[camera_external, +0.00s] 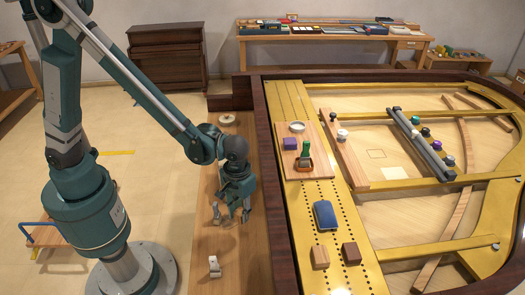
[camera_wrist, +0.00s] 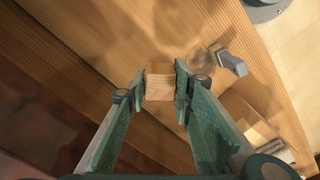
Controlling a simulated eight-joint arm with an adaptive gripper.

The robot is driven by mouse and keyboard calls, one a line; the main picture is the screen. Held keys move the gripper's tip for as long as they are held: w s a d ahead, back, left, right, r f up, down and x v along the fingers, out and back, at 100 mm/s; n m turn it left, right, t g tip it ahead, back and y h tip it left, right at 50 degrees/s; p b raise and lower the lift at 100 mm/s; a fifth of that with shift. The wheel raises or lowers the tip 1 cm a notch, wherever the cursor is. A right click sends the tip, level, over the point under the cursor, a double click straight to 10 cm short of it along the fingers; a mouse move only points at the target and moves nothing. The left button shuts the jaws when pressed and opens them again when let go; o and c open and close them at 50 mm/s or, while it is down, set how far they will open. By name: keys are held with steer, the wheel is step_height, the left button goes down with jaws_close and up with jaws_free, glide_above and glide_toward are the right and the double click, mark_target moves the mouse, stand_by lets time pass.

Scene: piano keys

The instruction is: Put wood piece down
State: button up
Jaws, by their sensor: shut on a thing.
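The wood piece (camera_wrist: 159,84) is a small light-brown block in the wrist view. It sits between the two fingertips of my gripper (camera_wrist: 160,80), which are shut on it from both sides. In the external view my gripper (camera_external: 232,211) points down over the long brown wooden ledge (camera_external: 238,250), beside the dark rim of the piano frame. The wood piece cannot be made out there. I cannot tell whether its underside touches the ledge.
A small pale metal piece (camera_external: 214,267) stands on the ledge nearer the camera. A round pale disc (camera_external: 227,119) lies at its far end. The dark rim (camera_external: 266,170) rises to the right. Blocks and tools rest on the gold frame (camera_external: 310,245). The ledge between is largely bare.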

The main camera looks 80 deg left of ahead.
steer(key=shift+f, duration=0.25)
steer(key=shift+f+b, duration=0.75)
steer(key=shift+f, duration=2.35)
steer(key=shift+f+b, duration=0.5)
steer(key=shift+f, duration=1.4)
steer(key=shift+f, duration=0.15)
steer(key=o, duration=0.8)
steer(key=shift+r, duration=0.2)
